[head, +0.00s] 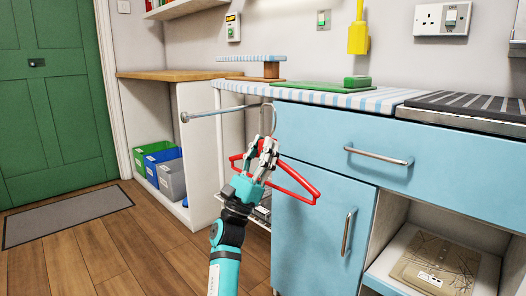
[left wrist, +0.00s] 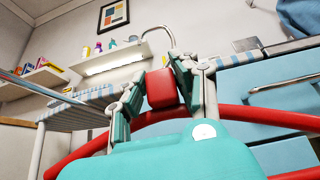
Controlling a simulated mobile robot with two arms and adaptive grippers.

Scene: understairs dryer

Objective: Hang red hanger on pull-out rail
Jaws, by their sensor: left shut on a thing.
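The red hanger (head: 298,184) is in front of the blue cabinet. My left gripper (head: 266,152) is shut on its red neck block, which shows between the fingers in the left wrist view (left wrist: 162,88). The hanger's metal hook (head: 274,118) points up above the fingers. The pull-out rail (head: 215,114) is a thin metal rod with a round end knob, sticking out left from beside the counter. The hook appears close to the rail's right part in the head view; I cannot tell whether they touch. My right gripper is not in view.
The blue drawer (head: 330,135) and its handle (head: 378,157) are right of the gripper. A striped countertop (head: 380,101) lies above. A white cabinet with a wooden top (head: 175,75) and several bins (head: 171,180) is at left.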

